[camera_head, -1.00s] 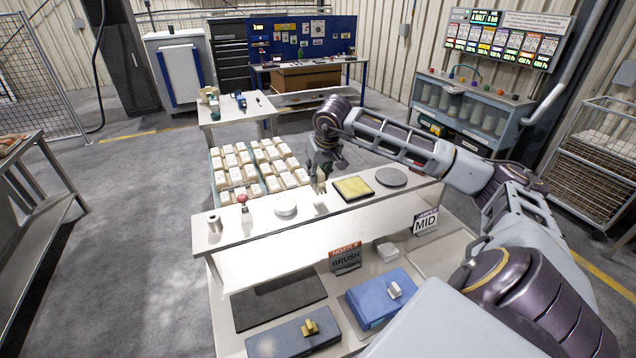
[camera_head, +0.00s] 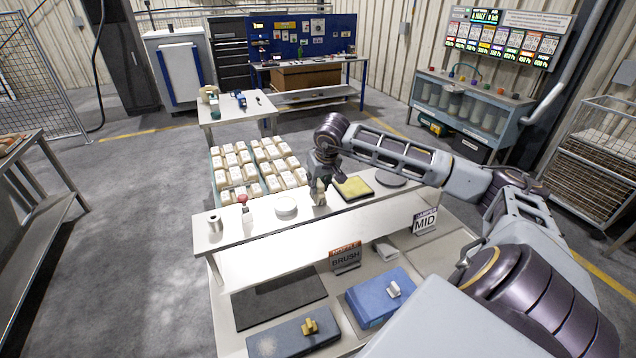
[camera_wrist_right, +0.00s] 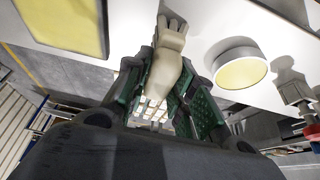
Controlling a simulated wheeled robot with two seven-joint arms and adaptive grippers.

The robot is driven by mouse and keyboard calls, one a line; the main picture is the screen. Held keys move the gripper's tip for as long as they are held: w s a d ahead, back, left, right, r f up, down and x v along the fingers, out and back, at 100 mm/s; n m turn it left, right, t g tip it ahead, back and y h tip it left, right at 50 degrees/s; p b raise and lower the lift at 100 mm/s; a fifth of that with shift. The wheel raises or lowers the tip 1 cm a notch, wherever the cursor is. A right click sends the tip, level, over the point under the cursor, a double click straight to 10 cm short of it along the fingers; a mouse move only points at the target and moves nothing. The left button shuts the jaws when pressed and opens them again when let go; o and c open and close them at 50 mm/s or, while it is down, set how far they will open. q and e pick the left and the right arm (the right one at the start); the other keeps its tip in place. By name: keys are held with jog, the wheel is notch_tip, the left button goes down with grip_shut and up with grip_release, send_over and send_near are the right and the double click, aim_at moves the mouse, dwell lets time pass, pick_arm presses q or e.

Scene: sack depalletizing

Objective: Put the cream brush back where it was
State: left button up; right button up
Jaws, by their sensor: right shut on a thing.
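The cream brush (camera_wrist_right: 165,62) is between the green-padded fingers of my right gripper (camera_wrist_right: 160,88) in the right wrist view, and the fingers are shut on it. In the head view my right gripper (camera_head: 320,182) points down over the upper white shelf, with the cream brush (camera_head: 318,196) at its fingertips. The brush's lower end is at or close to the shelf top; I cannot tell whether it touches. It is between a white round dish (camera_head: 286,207) and a yellow pad in a dark frame (camera_head: 354,188). My left gripper is not in view.
A grey disc (camera_head: 391,178) lies right of the pad. A red-topped bottle (camera_head: 245,211) and a metal spool (camera_head: 214,223) stand at the shelf's left. Below are a nozzle brush sign (camera_head: 345,259), a blue box (camera_head: 378,303) and a grey block (camera_head: 280,340). Many sacks (camera_head: 232,176) lie behind.

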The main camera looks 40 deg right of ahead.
jog(key=shift+f, duration=0.2)
jog(key=o, duration=1)
jog(key=shift+r, duration=0.25)
jog(key=shift+v, duration=0.75)
jog(key=b+v, duration=0.1)
jog(key=v, duration=0.9)
jog(key=shift+r+b, duration=0.2)
jog(key=shift+b, duration=0.15)
jog(key=shift+s, duration=0.1)
